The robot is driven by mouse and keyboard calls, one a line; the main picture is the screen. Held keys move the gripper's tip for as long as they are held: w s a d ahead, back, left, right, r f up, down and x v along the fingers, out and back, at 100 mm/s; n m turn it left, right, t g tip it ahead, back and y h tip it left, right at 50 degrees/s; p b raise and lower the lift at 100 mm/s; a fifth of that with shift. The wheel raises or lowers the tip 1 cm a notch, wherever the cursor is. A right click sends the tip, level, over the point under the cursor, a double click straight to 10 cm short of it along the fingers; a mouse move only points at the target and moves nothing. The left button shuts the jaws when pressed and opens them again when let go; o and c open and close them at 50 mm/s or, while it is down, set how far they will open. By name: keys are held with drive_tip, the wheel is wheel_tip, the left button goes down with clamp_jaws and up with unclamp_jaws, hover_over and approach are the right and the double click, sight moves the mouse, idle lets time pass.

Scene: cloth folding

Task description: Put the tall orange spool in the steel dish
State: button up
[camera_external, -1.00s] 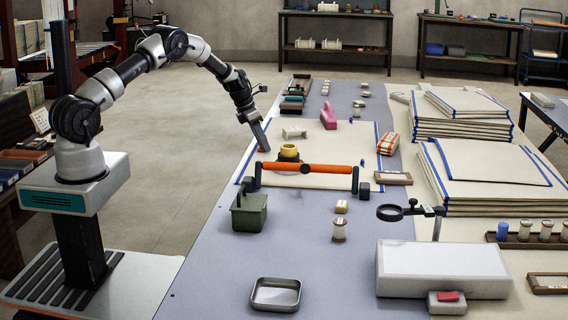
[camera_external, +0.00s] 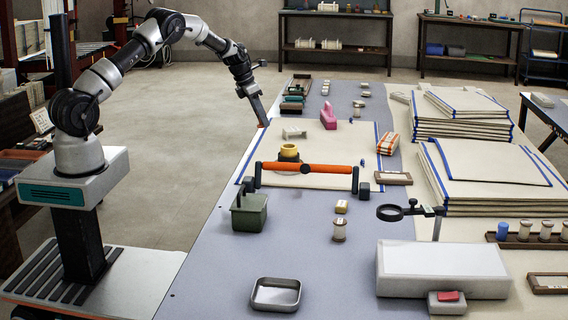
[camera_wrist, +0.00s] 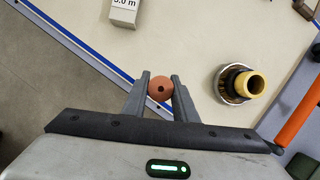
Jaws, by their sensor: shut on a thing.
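My gripper (camera_wrist: 160,90) is shut on an orange-brown spool (camera_wrist: 160,87), seen end-on with a dark centre hole between the two fingertips. In the external view my gripper (camera_external: 261,119) points down near the cloth's left edge, with only a small orange bit of the spool (camera_external: 263,124) showing below the fingers. I cannot tell how high it is above the table. The steel dish (camera_external: 256,296), a shallow rounded-square tray, lies empty at the front of the table, far from my gripper. The wrist view does not show it.
A yellow cylinder in a dark round holder (camera_external: 289,151) stands on the cloth (camera_external: 340,145). An orange bar on black supports (camera_external: 307,168) stands in front of it. A green box (camera_external: 249,212) is between bar and dish. A white block (camera_external: 294,133) lies near my gripper.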

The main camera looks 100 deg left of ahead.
drive_tip(key=shift+r, duration=0.5)
drive_tip(key=w+d+m+h+b, duration=0.1)
drive_tip(key=w+d+m, duration=0.1)
drive_tip(key=w+d, duration=0.85)
drive_tip(key=w+d+m+h, duration=0.1)
drive_tip(key=w+d+m, duration=0.35)
drive_tip(key=d, duration=1.05)
drive_tip(key=w+d+m+h+b, duration=0.1)
drive_tip(key=w+d, duration=0.9)
drive_tip(key=d, duration=0.3)
drive_tip(key=m+g+h+b, duration=0.1)
drive_tip(key=m+h+b, duration=0.15)
drive_tip(key=m, duration=0.55)
hover_over(281, 301)
drive_tip(key=s+a, duration=0.1)
wheel_tip(281, 301, down, 5)
drive_tip(key=shift+a+r, duration=0.1)
drive_tip(key=shift+f+b, duration=1.05)
drive_tip(key=shift+f, duration=1.45)
drive_tip(key=shift+f, duration=0.15)
